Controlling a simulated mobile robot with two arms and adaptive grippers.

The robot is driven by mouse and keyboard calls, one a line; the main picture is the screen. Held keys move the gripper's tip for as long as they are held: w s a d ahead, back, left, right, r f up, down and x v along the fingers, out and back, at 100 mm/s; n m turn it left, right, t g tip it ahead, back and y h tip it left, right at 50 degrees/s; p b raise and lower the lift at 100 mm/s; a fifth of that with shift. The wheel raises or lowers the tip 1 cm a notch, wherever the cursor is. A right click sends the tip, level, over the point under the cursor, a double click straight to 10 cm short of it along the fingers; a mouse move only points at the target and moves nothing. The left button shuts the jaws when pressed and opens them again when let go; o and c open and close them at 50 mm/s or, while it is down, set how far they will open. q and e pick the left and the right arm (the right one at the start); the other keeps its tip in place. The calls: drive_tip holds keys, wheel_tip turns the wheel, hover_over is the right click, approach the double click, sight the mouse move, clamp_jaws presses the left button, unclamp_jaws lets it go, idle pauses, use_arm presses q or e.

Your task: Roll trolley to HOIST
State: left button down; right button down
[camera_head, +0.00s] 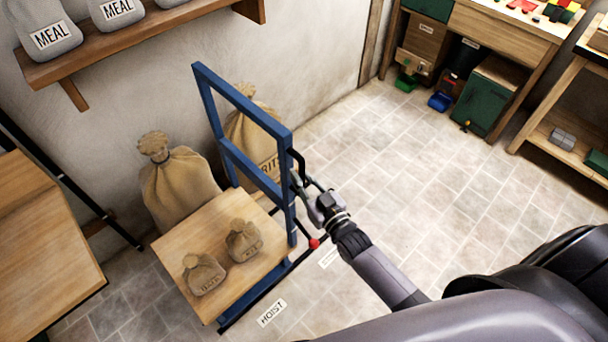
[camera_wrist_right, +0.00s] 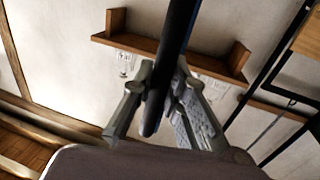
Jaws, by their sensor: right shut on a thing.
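The trolley (camera_head: 243,102) has a blue upright frame and a wooden deck (camera_head: 225,290). Two small tied sacks, one (camera_head: 203,274) in front and one (camera_head: 243,241) behind, stand on the deck. My right gripper (camera_head: 303,188) is shut on the black handle at the frame's right side. In the right wrist view its fingers (camera_wrist_right: 165,98) close around the dark handle bar (camera_wrist_right: 178,50). A white floor label reading HOIST (camera_head: 271,312) lies just right of the deck's front corner. My left gripper is out of view.
Two large sacks (camera_head: 178,185) stand against the wall behind the trolley. A wooden table (camera_head: 45,240) is close on the left. A red knob (camera_head: 314,243) is low beside the frame. Another floor label (camera_head: 329,257) is partly hidden by my arm. Open tiled floor (camera_head: 400,160) lies to the right.

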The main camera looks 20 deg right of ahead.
drive_tip(key=shift+s+a+f, duration=0.1)
drive_tip(key=shift+a, duration=0.1)
drive_tip(key=c, duration=1.6)
unclamp_jaws()
drive_tip(key=shift+a, duration=0.1)
drive_tip(key=shift+o, duration=0.2)
drive_tip(key=s+d, duration=0.2)
drive_tip(key=s, duration=0.9)
drive_tip(key=shift+s+d, duration=0.25)
drive_tip(key=shift+s, duration=0.15)
